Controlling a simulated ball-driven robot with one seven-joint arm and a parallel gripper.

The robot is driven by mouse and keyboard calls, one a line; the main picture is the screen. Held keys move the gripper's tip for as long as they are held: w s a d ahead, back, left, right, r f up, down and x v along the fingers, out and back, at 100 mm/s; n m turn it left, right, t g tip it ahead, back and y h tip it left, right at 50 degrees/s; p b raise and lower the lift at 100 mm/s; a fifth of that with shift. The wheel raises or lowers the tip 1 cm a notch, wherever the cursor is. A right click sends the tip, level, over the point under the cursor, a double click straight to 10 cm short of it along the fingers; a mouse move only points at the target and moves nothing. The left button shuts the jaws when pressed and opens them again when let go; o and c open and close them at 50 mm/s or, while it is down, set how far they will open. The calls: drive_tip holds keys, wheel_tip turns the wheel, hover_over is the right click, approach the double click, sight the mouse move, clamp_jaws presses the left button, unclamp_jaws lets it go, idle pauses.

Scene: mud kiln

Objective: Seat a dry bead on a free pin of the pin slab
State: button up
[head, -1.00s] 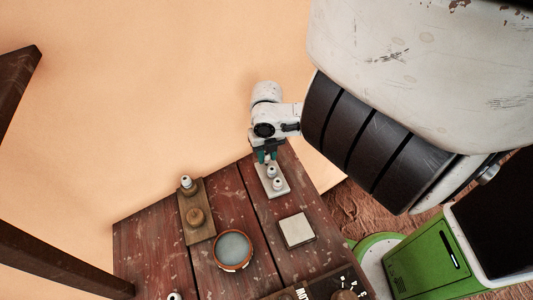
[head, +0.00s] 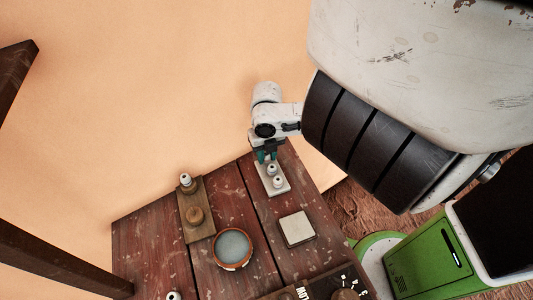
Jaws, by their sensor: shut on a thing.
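The pale pin slab (head: 284,190) lies near the far edge of the wooden table, with two white beads (head: 277,182) on it. My gripper (head: 266,157) is at the slab's far end, pointing down with its teal fingertips close together. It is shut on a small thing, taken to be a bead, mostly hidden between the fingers. I cannot tell whether this bead touches a pin. Another white bead (head: 186,179) sits on top of a wooden board (head: 207,231) at the left.
A round bowl (head: 232,266) of greyish contents stands mid-table. A square pale tile (head: 297,229) lies right of it. A dark panel with a dial (head: 344,296) is at the near edge. One more white piece (head: 173,296) shows at the bottom left.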

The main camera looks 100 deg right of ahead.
drive_tip(key=shift+f, duration=0.35)
idle(0.4)
drive_tip(key=o, duration=0.9)
drive_tip(key=shift+r, duration=0.1)
drive_tip(key=shift+r+p, duration=3)
drive_tip(key=shift+r, duration=0.7)
